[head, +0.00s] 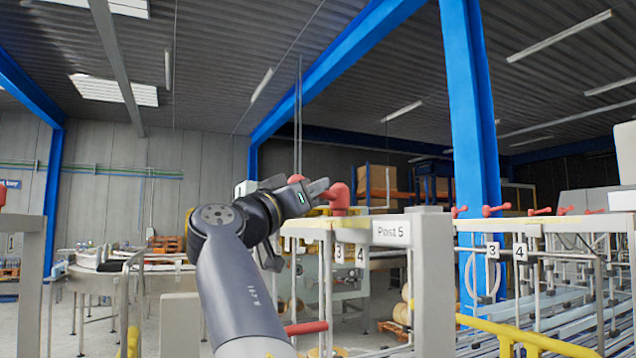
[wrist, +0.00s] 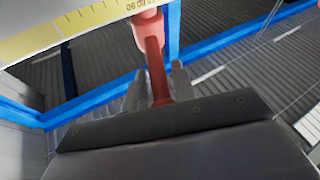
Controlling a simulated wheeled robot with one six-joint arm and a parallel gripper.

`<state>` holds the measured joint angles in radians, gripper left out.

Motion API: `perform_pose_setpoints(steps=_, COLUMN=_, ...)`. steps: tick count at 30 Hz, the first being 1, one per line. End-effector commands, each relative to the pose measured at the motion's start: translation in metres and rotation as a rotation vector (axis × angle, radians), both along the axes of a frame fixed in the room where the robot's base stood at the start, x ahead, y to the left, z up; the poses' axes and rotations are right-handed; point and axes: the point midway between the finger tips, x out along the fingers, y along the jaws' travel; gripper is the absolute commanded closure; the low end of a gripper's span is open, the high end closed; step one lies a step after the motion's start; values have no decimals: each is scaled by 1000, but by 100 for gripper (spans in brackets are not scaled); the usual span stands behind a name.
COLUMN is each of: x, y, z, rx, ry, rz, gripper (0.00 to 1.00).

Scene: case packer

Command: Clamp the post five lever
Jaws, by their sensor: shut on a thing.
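The post five frame carries a white label reading "Post 5" (head: 390,232). A red lever (head: 338,198) stands on top of its pale beam, left of the label. My gripper (head: 322,187) is at this lever, reaching in from the left. In the wrist view, the red lever (wrist: 155,62) runs between the two grey fingers of my gripper (wrist: 158,76), which are shut on its arm. The lever's round red hub shows just beyond the fingertips. The lower end of the lever is hidden behind the gripper body.
Other red levers (head: 496,210) sit along the rail at the right, above numbered tags. A yellow scale strip (wrist: 75,22) crosses the wrist view close to the lever. A yellow tube (head: 520,338) and conveyor rails lie low at right. A blue column (head: 472,120) stands behind.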

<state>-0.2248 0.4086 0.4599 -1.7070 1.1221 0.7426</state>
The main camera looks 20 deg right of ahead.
Motion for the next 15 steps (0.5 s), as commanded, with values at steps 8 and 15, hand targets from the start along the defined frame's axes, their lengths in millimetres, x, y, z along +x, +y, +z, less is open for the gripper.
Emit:
perform_pose_setpoints(steps=8, x=8, y=3, z=5, rx=-3, ry=-7, rz=-142, gripper=100)
perform_pose_setpoints(steps=15, x=11, y=4, z=5, rx=-4, ry=-9, rz=-206, gripper=100)
